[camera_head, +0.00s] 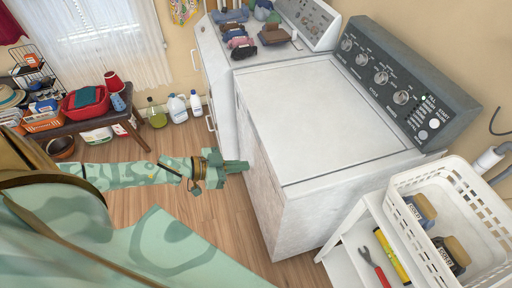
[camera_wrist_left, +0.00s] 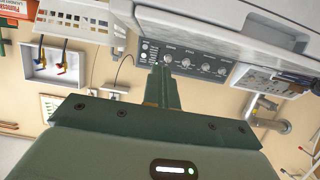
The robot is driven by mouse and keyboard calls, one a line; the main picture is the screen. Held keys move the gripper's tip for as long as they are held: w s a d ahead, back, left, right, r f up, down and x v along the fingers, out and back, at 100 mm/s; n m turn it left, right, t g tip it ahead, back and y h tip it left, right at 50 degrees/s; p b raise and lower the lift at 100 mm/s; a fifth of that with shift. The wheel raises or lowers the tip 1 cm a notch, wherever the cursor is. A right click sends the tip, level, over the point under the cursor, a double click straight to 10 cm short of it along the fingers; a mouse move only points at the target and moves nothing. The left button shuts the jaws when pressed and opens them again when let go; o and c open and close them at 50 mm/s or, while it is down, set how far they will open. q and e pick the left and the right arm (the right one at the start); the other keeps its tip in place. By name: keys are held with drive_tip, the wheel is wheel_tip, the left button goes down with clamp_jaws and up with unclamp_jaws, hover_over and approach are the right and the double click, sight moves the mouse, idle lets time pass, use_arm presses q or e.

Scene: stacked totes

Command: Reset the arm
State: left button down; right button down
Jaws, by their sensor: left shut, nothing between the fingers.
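My left arm comes in from the left in the head view. Its green left gripper (camera_head: 238,167) is shut and empty, just left of the front of the white washer (camera_head: 322,115). In the left wrist view the shut fingers of the left gripper (camera_wrist_left: 163,72) point toward the washer's control panel (camera_wrist_left: 185,55), which appears upside down. The panel with its knobs also shows in the head view (camera_head: 400,85). My right gripper is not in view.
A second white appliance (camera_head: 210,70) with folded clothes on top stands behind. A white basket (camera_head: 400,195) with bottles sits on a shelf cart (camera_head: 350,245) at right. A dark bench (camera_head: 80,124) holds a red basket (camera_head: 85,103). Detergent bottles (camera_head: 177,108) stand on the wooden floor (camera_head: 240,220).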

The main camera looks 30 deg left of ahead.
use_arm(q)
drive_tip(key=shift+s+a+r, duration=0.15)
drive_tip(key=shift+s+r, duration=0.05)
drive_tip(key=shift+s, duration=0.15)
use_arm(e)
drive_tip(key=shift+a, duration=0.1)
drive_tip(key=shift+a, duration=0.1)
